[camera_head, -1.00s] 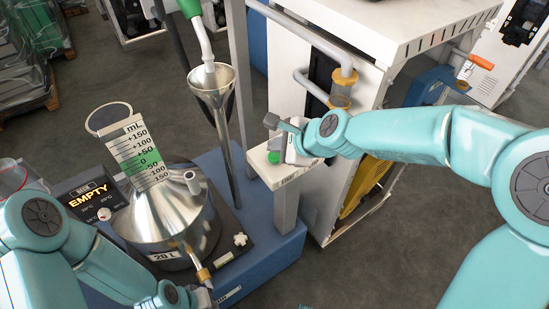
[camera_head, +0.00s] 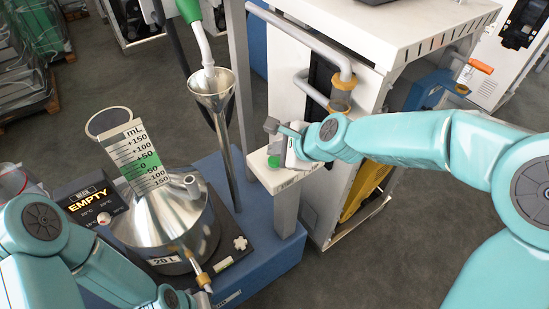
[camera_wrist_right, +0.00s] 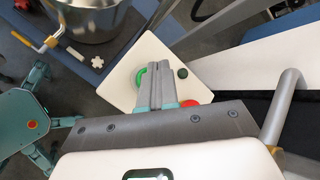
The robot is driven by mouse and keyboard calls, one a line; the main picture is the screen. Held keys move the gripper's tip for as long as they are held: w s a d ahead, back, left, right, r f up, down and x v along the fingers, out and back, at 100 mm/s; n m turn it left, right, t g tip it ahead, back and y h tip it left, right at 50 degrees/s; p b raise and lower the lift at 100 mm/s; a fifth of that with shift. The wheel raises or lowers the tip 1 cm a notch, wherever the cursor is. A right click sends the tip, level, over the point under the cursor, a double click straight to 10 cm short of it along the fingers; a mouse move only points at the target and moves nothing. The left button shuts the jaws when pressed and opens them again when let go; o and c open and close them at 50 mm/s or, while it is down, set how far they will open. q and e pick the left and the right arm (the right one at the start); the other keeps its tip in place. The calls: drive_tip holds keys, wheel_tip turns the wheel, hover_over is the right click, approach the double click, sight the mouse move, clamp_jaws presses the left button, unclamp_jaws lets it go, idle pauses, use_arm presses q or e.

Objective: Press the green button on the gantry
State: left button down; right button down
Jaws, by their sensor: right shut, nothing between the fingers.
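The green button (camera_head: 273,161) sits on the pale top plate (camera_head: 262,176) of the gantry post. My right gripper (camera_head: 285,160) is over this plate, just right of the button. In the right wrist view, the green button (camera_wrist_right: 141,75) shows as a partial ring beside the shut, empty fingers (camera_wrist_right: 158,72), which hide part of it. I cannot tell whether they touch it. A dark button (camera_wrist_right: 182,73) and a red button (camera_wrist_right: 191,102) are on the same plate, right of the fingers.
Left of the post stand a metal vessel (camera_head: 170,222) with a scale neck, an EMPTY display (camera_head: 90,199) and a funnel (camera_head: 213,92) with a nozzle. A white cabinet (camera_head: 358,38) with grey pipes rises close behind my right gripper. Open floor (camera_head: 400,240) lies to the right.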

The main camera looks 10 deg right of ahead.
sight(277, 162)
idle(0.8)
drive_tip(key=shift+f+b, duration=0.35)
drive_tip(key=shift+f, duration=0.1)
drive_tip(key=shift+f+b, duration=0.45)
drive_tip(key=shift+f, duration=0.05)
idle(0.5)
drive_tip(key=shift+r, duration=0.1)
drive_tip(key=shift+r+p, duration=0.85)
drive_tip(key=shift+p, duration=0.15)
wheel_tip(277, 162, up, 5)
drive_tip(key=p, duration=0.5)
drive_tip(key=shift+r, duration=0.1)
